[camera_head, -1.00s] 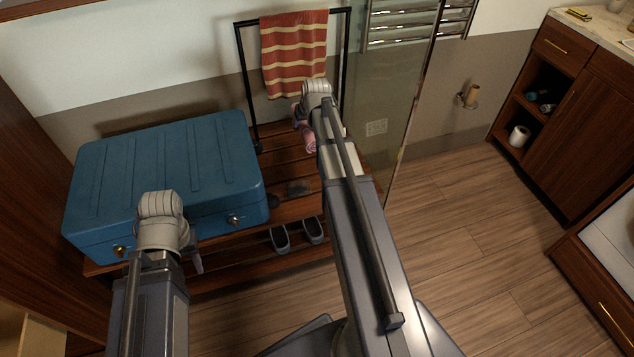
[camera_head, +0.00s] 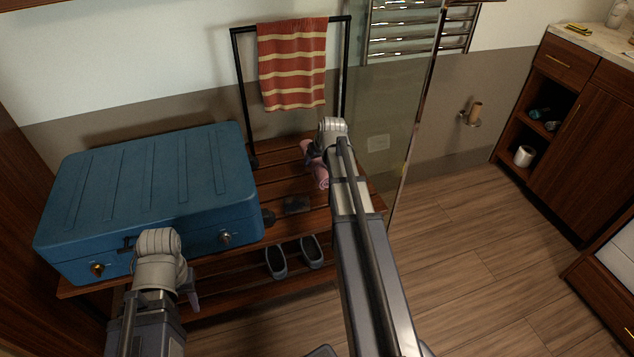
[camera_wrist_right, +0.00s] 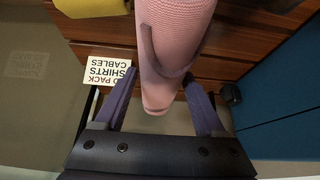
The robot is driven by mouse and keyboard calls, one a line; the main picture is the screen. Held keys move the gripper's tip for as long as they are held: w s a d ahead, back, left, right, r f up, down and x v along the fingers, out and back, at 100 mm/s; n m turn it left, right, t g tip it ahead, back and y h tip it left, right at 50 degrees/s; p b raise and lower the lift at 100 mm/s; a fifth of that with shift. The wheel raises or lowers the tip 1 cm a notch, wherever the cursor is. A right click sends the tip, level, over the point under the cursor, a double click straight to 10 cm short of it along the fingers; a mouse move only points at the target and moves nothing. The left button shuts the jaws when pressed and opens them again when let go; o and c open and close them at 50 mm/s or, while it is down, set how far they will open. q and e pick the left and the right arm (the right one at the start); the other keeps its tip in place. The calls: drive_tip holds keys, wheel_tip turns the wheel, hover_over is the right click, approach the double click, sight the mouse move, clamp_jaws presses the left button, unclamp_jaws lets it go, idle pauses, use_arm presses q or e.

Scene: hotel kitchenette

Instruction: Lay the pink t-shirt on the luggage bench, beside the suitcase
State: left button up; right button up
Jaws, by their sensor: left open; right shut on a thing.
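The pink t-shirt (camera_head: 320,175) is a rolled bundle over the right part of the wooden luggage bench (camera_head: 277,183). My right gripper (camera_head: 313,157) is shut on it; the right wrist view shows the roll (camera_wrist_right: 173,60) between both fingers. I cannot tell whether the shirt touches the slats. The closed blue suitcase (camera_head: 150,185) lies on the left part of the bench, apart from the shirt. My left gripper (camera_head: 192,300) is open and empty in front of the suitcase, partly hidden by its own wrist.
Dark shoes (camera_head: 312,252) stand on the lower shelf. A striped towel (camera_head: 292,65) hangs on the rack behind. A glass panel (camera_head: 395,120) stands close on the right. A printed card (camera_wrist_right: 108,72) shows in the wrist view.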

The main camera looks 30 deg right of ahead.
sight(322, 166)
drive_tip(key=shift+f+b, duration=2.65)
drive_tip(key=shift+f, duration=0.6)
drive_tip(key=shift+f, duration=0.2)
drive_tip(key=o, duration=1.5)
drive_tip(key=shift+r, duration=0.1)
drive_tip(key=shift+s+r+p, duration=0.15)
drive_tip(key=shift+r+p, duration=0.15)
drive_tip(key=shift+r, duration=0.1)
drive_tip(key=p+v, duration=0.9)
drive_tip(key=v, duration=0.2)
drive_tip(key=shift+s+r+p, duration=0.1)
drive_tip(key=shift+s+p, duration=0.05)
drive_tip(key=shift+p, duration=0.25)
